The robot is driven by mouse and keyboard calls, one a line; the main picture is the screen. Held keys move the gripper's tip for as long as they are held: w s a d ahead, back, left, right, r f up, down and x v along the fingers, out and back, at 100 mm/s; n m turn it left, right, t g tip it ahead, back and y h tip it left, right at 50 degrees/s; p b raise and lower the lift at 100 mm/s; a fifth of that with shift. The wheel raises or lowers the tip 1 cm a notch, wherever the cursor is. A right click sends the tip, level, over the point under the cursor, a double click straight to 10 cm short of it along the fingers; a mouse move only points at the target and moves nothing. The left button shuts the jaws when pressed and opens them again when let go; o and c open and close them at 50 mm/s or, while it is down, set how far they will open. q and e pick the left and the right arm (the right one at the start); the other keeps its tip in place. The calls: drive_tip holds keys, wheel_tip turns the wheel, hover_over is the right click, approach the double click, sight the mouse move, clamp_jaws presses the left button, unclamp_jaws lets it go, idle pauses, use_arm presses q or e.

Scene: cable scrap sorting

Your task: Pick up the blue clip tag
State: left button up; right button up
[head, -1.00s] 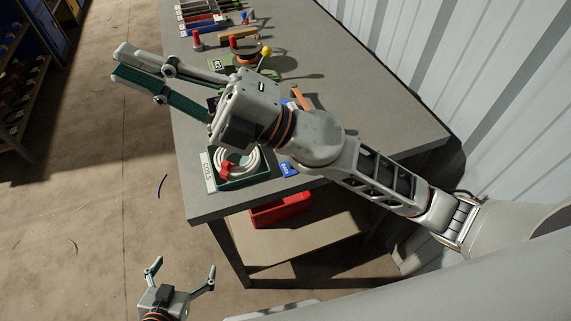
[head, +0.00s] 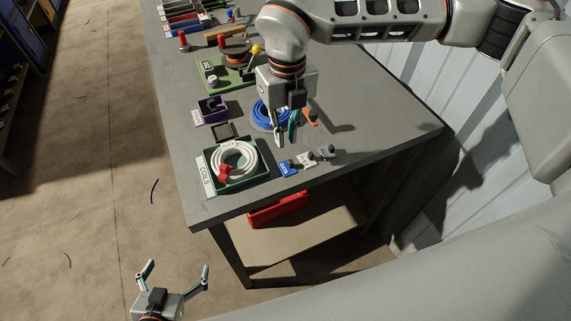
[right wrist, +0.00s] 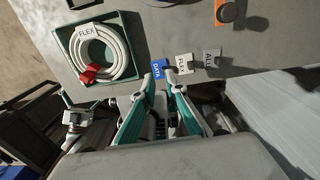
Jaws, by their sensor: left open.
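The blue clip tag (head: 288,167), lettered DATA, lies on the bench near its front edge, right of the coil tray. It also shows in the right wrist view (right wrist: 158,69), just beyond the fingertips. My right gripper (head: 286,139) points down above the bench, behind the blue tag in the head view. In the right wrist view its fingers (right wrist: 157,88) are apart with nothing between them. My left gripper (head: 177,270) is open and empty, low in front of the bench, far from the tag.
A white tag (head: 306,160) and a grey tag (head: 326,152) lie right of the blue one. A green tray (head: 235,184) holds a white cable coil (head: 234,160) with a red clip. A blue coil (head: 262,114) lies behind. A red bin (head: 278,209) is on the shelf below.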

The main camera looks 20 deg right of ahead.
sight(290, 160)
drive_tip(key=shift+d+f, duration=0.15)
drive_tip(key=shift+f, duration=0.45)
drive_tip(key=shift+d+f, duration=0.15)
drive_tip(key=shift+f, duration=0.4)
drive_tip(key=f, duration=0.1)
drive_tip(key=f+p, duration=0.1)
drive_tip(key=f, duration=0.1)
drive_tip(key=s+f, duration=0.1)
drive_tip(key=shift+d+f+p, duration=0.1)
drive_tip(key=shift+f+p, duration=0.2)
drive_tip(key=shift+f, duration=0.1)
drive_tip(key=shift+w+f, duration=0.1)
drive_tip(key=shift+f, duration=0.25)
clamp_jaws()
drive_tip(key=shift+r, duration=0.1)
